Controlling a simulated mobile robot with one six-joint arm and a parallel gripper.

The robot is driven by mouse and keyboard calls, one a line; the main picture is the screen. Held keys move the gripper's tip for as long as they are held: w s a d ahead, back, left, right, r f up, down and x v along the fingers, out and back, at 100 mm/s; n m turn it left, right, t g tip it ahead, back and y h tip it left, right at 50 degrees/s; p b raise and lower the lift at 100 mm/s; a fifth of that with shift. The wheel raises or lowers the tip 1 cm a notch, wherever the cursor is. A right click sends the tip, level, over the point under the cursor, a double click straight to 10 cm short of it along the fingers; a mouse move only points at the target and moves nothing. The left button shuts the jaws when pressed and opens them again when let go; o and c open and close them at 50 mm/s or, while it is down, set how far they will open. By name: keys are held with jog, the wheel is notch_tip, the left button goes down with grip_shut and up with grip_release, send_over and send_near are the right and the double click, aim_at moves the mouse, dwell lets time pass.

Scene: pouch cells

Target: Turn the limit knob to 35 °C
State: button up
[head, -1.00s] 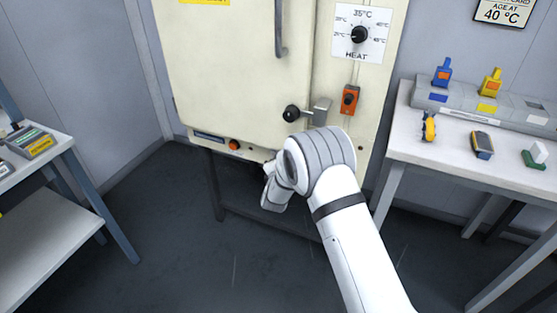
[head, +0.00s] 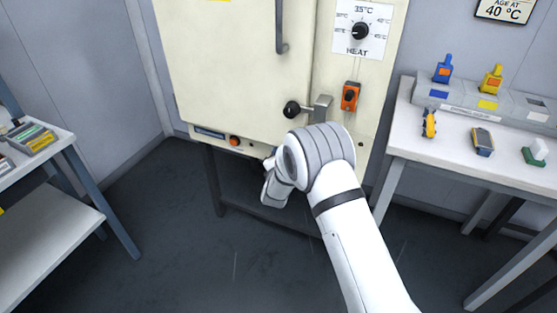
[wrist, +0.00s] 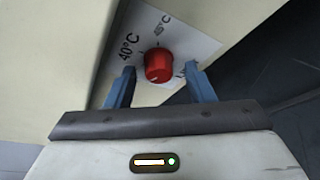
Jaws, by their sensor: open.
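A red knob (wrist: 158,66) sits on a white dial plate (wrist: 196,47) in the wrist view. Labels reading 40 °C and 45 °C show on the plate; another label at the right is partly hidden by a finger. The knob's pointer mark is too small to read surely. My gripper (wrist: 160,75) is open, with its blue fingers on either side of the knob and no clear contact. In the head view my gripper is mostly hidden behind my wrist, low in front of the cream oven (head: 235,75), and the red knob cannot be made out.
The oven front has a black HEAT dial (head: 360,31) with 35 °C at its top, an orange switch (head: 349,97), and a black-knobbed latch (head: 292,108) close above my wrist. A workbench (head: 475,165) with tools stands right, a shelf table (head: 50,235) left. Floor between is clear.

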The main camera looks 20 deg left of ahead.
jog(key=p+v, duration=0.1)
jog(key=v, duration=0.6)
jog(key=shift+s, duration=0.35)
jog(key=shift+d, duration=0.1)
